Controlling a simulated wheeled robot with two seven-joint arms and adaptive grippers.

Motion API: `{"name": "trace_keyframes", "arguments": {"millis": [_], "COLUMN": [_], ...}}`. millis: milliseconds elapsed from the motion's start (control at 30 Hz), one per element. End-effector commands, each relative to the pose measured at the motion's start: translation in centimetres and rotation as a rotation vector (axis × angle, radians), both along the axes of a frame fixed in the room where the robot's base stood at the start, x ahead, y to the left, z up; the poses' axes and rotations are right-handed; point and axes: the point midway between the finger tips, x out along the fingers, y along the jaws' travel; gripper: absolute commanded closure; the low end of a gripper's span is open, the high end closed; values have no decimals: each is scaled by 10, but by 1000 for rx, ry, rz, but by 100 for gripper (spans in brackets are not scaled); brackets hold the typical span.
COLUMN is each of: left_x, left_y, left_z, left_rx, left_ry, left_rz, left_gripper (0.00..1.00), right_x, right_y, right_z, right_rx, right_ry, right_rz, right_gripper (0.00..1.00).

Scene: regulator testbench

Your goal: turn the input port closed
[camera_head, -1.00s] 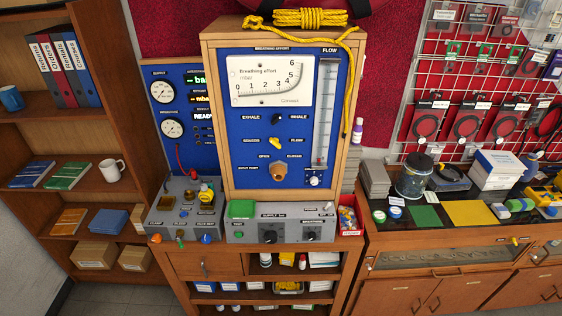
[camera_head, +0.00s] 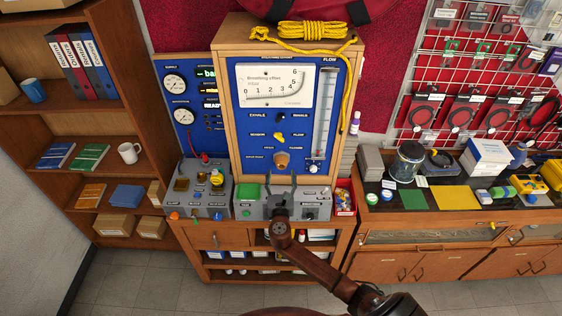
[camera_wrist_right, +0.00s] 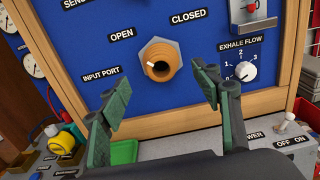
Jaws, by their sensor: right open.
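The input port (camera_head: 282,158) is a copper-brown knob on a hex collar, low on the blue panel of the wooden testbench. In the right wrist view the input port (camera_wrist_right: 162,59) faces me, with OPEN at its upper left and CLOSED at its upper right. A small white mark shows on the knob's left side. My right gripper (camera_head: 281,180) is in front of and below the knob. In the wrist view its green-padded fingers (camera_wrist_right: 163,88) are spread left and right of the knob, apart from it and empty. My left gripper is out of view.
The exhale flow dial (camera_wrist_right: 245,71) is right of the port. A yellow-capped fitting (camera_wrist_right: 62,141) and red hose are at left. A yellow rope (camera_head: 311,30) hangs down the cabinet's right side.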

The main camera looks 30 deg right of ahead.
Motion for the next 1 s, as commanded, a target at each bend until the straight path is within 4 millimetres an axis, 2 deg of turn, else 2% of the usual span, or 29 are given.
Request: {"name": "trace_keyframes", "arguments": {"millis": [400,567,833,1000], "left_x": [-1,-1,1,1], "left_y": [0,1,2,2], "left_z": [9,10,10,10], "left_rx": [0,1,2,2], "left_ry": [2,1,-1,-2], "left_rz": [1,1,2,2], "left_gripper": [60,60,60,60], "right_x": [51,59,59,59], "right_y": [-32,-37,-38,-37], "right_z": [0,-1,-1,-1], "right_rx": [3,4,6,7], "right_ry": [-1,0,0,-1], "right_rz": [-1,-1,-1,-1], "right_gripper": [42,42,42,54]}}
